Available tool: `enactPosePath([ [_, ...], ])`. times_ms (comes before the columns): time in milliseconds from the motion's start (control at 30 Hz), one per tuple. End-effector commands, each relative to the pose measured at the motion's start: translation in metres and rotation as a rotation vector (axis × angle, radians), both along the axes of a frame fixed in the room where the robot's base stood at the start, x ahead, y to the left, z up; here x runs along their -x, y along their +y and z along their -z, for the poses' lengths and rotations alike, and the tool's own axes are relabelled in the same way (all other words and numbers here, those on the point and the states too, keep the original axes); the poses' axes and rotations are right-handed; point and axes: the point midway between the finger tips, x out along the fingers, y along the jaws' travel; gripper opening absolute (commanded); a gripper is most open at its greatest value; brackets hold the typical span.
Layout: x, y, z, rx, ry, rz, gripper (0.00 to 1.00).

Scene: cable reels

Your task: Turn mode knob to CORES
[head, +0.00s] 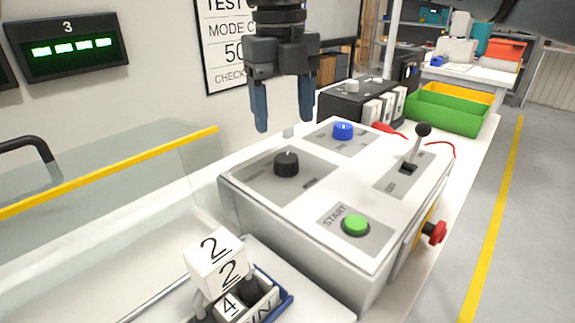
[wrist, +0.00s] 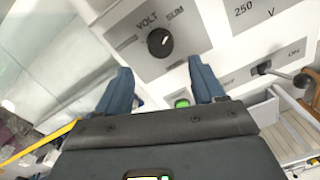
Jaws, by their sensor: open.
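A black round knob (head: 286,163) sits on a grey plate on top of a white control box (head: 330,200) in the head view. In the wrist view a black knob (wrist: 160,42) has a pale pointer mark, with lettering like VOLT and SLIM beside it. I cannot read CORES anywhere. A blue knob (head: 343,130) sits further back on the box. My gripper (head: 284,120) is open and empty, pointing down above the box's back edge. In the wrist view the black knob shows beyond my fingertips (wrist: 158,68), apart from them.
The box also bears a green START button (head: 355,224), an upright lever (head: 412,150) and a red side knob (head: 434,232). A white number block (head: 217,262) stands in front. A clear guard with a yellow edge (head: 110,170) is at left.

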Motion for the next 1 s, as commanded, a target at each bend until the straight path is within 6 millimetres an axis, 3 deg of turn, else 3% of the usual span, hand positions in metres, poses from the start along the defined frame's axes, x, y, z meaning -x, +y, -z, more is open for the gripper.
enactPosePath([
  [600, -0.001, -0.003, 0.073, 0.000, 0.001, 0.001, 0.68],
  [967, -0.001, -0.003, 0.078, 0.001, -0.001, 0.000, 0.68],
  [1000, -0.001, -0.003, 0.078, 0.001, -0.001, 0.000, 0.65],
])
